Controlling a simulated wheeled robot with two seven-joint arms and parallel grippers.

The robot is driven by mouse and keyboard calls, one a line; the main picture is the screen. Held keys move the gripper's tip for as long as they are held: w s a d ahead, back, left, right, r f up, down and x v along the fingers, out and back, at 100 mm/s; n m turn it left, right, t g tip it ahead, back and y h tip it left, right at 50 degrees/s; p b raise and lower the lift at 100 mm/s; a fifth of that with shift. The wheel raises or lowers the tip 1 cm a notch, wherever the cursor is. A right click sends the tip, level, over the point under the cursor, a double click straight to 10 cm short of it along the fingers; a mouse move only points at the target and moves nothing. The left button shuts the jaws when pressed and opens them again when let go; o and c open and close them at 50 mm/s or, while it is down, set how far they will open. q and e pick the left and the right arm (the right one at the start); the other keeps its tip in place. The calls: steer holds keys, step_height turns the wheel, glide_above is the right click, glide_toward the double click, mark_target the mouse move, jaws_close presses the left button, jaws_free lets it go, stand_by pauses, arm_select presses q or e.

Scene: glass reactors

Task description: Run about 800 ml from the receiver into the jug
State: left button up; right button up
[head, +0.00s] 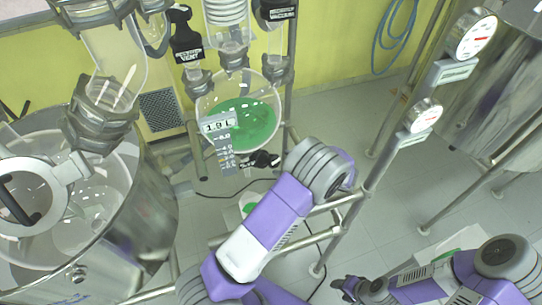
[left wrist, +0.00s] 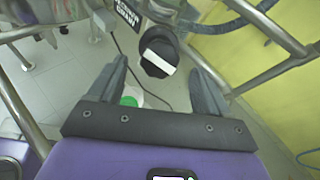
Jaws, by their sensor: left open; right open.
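The glass receiver (head: 262,92) hangs in the frame and holds green liquid; its tag reads 1.9 L. A black drain valve (head: 262,159) sits under it. In the left wrist view the valve's dark knob with a white bar (left wrist: 158,52) lies between my left fingertips, with no visible grip. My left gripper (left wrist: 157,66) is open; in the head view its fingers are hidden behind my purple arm. The jug (head: 247,199) stands low beneath the valve, partly hidden by my arm, with green showing; it also shows in the left wrist view (left wrist: 130,100). My right gripper (head: 346,288) is open and empty, lower right.
Metal frame posts (head: 345,225) stand right of the receiver, with two gauges (head: 476,35) beyond. A large steel-sided vessel (head: 150,215) fills the left. A black vent valve (head: 187,42) hangs above left of the receiver. A dark cable crosses the floor by the jug.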

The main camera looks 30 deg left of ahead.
mark_target(276, 161)
arm_select(q)
steer(key=x, duration=0.6)
steer(key=shift+a+f, duration=0.2)
steer(key=c, duration=1)
steer(key=n+b, duration=0.4)
steer(key=n, duration=0.1)
steer(key=shift+f+g, duration=0.15)
steer(key=shift+g, duration=0.25)
steer(key=n+b, duration=0.2)
steer(key=n, duration=0.1)
steer(key=n+b, duration=0.2)
steer(key=shift+s+n+g+h, duration=0.1)
steer(key=shift+n+g+h, duration=0.3)
steer(key=o, duration=1)
